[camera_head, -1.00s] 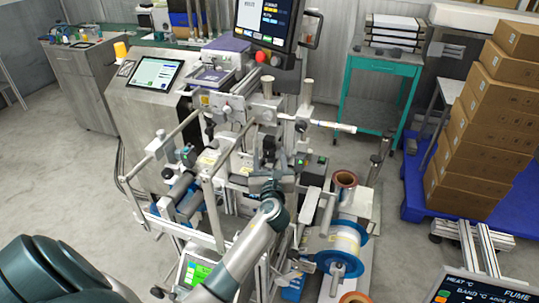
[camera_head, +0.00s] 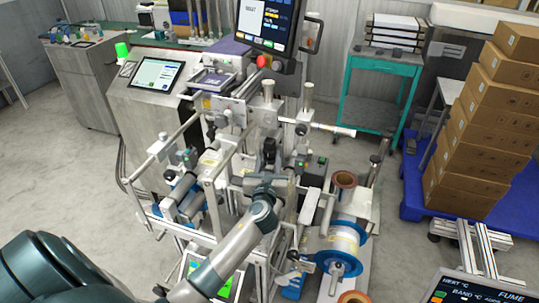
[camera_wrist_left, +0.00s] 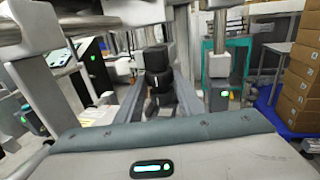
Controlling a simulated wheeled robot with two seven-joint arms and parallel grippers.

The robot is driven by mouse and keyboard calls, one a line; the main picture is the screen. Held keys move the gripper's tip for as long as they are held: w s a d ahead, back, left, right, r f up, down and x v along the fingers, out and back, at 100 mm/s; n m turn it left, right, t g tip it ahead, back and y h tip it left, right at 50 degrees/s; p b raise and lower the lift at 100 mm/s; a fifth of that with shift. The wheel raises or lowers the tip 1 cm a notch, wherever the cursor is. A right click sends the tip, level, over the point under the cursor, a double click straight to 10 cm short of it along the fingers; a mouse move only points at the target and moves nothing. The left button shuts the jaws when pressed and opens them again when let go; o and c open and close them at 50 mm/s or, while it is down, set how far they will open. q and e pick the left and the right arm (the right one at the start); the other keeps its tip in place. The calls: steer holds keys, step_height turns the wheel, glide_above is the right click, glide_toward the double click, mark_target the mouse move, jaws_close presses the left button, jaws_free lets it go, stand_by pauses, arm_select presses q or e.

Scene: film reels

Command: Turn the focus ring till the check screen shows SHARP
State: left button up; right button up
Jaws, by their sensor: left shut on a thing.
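My left gripper (camera_head: 268,160) reaches into the middle of the machine frame. In the left wrist view its two long fingers (camera_wrist_left: 160,98) are on either side of a black, stacked cylindrical part (camera_wrist_left: 160,75), which looks like the focus ring, and they are shut on it. The same dark part shows in the head view (camera_head: 268,147), partly covered by my gripper. The upper monitor (camera_head: 266,20) is lit, with text too small to read. A small screen with green areas (camera_head: 196,268) is low at the front, partly covered by my arm. I cannot tell which is the check screen.
A tablet panel (camera_head: 158,74) and a green lamp (camera_head: 122,50) are on the left cabinet. Metal rods and posts (camera_head: 210,205) crowd the gripper. A blue-flanged reel (camera_head: 342,244) is to its right.

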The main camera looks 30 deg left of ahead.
arm_select(q)
steer(key=o, duration=1.1)
steer(key=shift+c, duration=0.2)
steer(key=shift+b+v, duration=0.3)
steer(key=shift+v, duration=0.5)
steer(key=b+v, duration=0.3)
steer(key=v, duration=1.3)
